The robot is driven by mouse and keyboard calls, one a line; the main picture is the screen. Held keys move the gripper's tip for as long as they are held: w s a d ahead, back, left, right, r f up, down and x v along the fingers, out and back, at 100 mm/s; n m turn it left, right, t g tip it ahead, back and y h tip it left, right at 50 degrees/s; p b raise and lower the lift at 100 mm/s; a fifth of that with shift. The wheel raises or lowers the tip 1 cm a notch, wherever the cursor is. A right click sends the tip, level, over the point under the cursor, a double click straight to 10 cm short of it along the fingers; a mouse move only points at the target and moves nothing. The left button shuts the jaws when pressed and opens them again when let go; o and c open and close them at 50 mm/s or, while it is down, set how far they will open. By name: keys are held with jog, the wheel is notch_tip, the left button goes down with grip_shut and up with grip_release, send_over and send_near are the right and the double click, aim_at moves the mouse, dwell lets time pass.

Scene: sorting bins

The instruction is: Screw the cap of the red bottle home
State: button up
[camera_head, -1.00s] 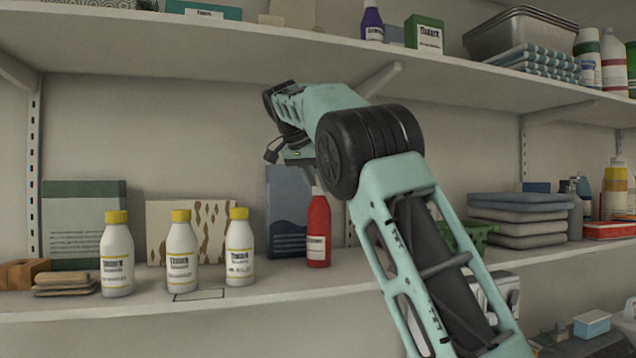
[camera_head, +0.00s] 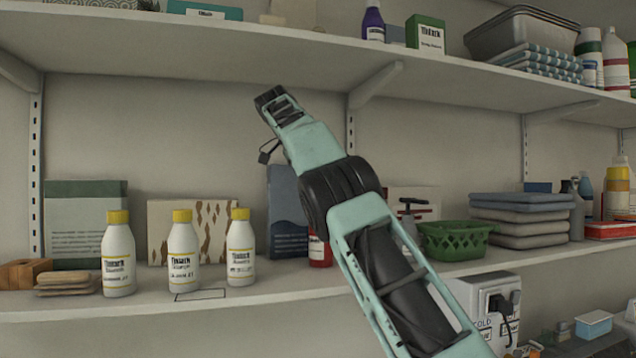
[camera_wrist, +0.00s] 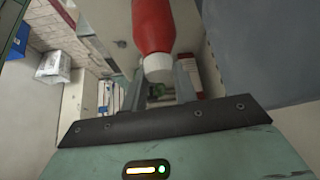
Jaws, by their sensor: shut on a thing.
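The red bottle (camera_wrist: 153,22) hangs into the top of the wrist view, its white cap (camera_wrist: 157,69) toward my gripper (camera_wrist: 161,80). The cap sits between my two fingers, and the gripper is shut on it. In the head view only a lower part of the red bottle (camera_head: 319,252) shows on the shelf, beside my arm. Its cap and my fingers are hidden there, so I cannot see how far the cap is down on the neck.
Several white bottles with yellow caps, one of them here (camera_head: 183,254), stand left on the shelf (camera_head: 90,308). A dark blue box (camera_head: 284,205) is behind the red bottle. A green basket (camera_head: 456,240) and folded towels (camera_head: 520,218) are right. The upper shelf (camera_head: 250,42) hangs above my arm.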

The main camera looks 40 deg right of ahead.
jog(key=o, duration=0.8)
